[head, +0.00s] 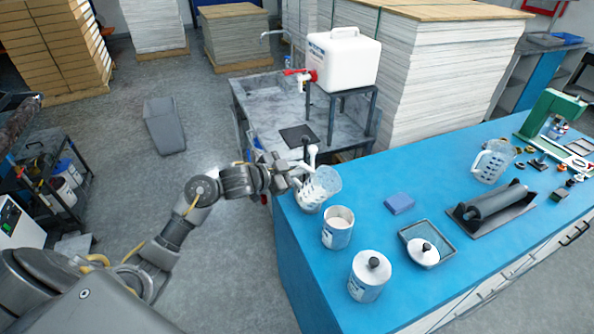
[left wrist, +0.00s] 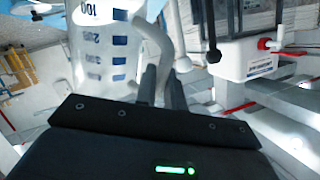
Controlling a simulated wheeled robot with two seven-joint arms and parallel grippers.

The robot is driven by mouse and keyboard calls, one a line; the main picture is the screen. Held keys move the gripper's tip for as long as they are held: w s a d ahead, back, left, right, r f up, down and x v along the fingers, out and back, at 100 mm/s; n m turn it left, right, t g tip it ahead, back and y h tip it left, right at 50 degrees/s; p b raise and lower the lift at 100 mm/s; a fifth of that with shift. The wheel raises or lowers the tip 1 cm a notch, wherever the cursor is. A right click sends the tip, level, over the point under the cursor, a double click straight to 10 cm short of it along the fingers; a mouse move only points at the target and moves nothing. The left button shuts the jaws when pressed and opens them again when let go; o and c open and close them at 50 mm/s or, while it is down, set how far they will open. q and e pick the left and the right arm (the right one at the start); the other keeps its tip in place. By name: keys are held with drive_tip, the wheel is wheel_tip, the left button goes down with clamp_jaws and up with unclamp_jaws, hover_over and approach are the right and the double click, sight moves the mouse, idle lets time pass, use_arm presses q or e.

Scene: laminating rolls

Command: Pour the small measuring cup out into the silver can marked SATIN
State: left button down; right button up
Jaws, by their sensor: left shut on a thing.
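A small clear measuring cup (head: 322,183) with blue marks is tilted above the left end of the blue counter. My left gripper (head: 292,176) is shut on its handle. In the left wrist view the cup (left wrist: 103,45) shows close up, its handle between the fingers (left wrist: 160,82). An open silver can (head: 337,235) with a pale inside stands just in front and to the right of the cup. A second silver can (head: 368,283) has a black-knobbed lid on. The can labels are too small to read. My right gripper is out of view.
A blue block (head: 399,203), a roller (head: 495,204) on a dark tray and a larger clear jug (head: 490,161) stand to the right. A white jerrycan (head: 343,62) with a red tap stands behind.

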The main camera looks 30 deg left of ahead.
use_arm(q)
drive_tip(key=shift+d+r+m+y+p, duration=0.3)
drive_tip(key=shift+d+m+y+p, duration=0.1)
drive_tip(key=shift+p, duration=0.15)
drive_tip(key=shift+d+m+g+y+p, duration=0.2)
drive_tip(key=shift+m+g+y+p, duration=0.1)
drive_tip(key=shift+m+g, duration=0.1)
drive_tip(key=shift+f, duration=0.1)
drive_tip(key=shift+d, duration=0.1)
drive_tip(key=shift+d+f+m+y, duration=0.45)
drive_tip(key=shift+d+m+y, duration=0.05)
drive_tip(key=shift+m+y, duration=0.1)
drive_tip(key=shift+s, duration=0.1)
idle(0.3)
idle(0.4)
